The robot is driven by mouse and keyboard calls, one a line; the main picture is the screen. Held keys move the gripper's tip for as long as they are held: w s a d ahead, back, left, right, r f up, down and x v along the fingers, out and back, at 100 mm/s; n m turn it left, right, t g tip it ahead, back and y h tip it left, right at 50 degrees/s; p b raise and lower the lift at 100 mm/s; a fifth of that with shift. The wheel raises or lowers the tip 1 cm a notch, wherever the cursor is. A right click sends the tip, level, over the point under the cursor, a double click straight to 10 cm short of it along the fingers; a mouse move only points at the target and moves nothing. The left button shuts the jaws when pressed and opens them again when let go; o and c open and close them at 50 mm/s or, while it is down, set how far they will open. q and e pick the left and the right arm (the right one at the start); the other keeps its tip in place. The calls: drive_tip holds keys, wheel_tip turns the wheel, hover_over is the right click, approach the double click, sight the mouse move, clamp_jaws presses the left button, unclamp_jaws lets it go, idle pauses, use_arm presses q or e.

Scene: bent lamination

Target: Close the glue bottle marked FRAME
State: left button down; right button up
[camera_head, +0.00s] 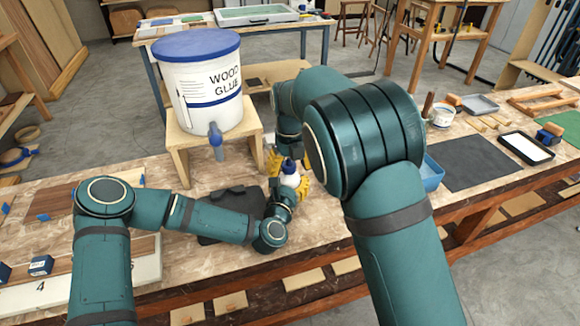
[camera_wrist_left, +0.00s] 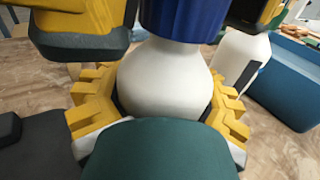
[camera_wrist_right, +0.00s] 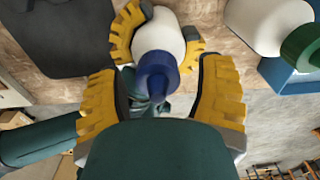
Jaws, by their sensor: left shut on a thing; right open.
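A white glue bottle (camera_head: 289,180) with a blue cap (camera_wrist_right: 157,72) stands upright over the bench. My left gripper (camera_wrist_left: 158,105) is shut around its white body; the fingers show on both sides in the left wrist view. The blue cap also shows at the top of the left wrist view (camera_wrist_left: 182,18), on the bottle's neck. My right gripper (camera_wrist_right: 162,92) is open above, one finger either side of the cap, with gaps visible. No FRAME marking is readable on the bottle, and my right arm hides part of the area in the head view.
A large WOOD GLUE bucket (camera_head: 200,85) with a tap sits on a wooden stand (camera_head: 188,140) behind left. A dark mat (camera_head: 470,160) lies to the right.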

drive_tip(key=shift+r, duration=2.3)
drive_tip(key=shift+c, duration=0.3)
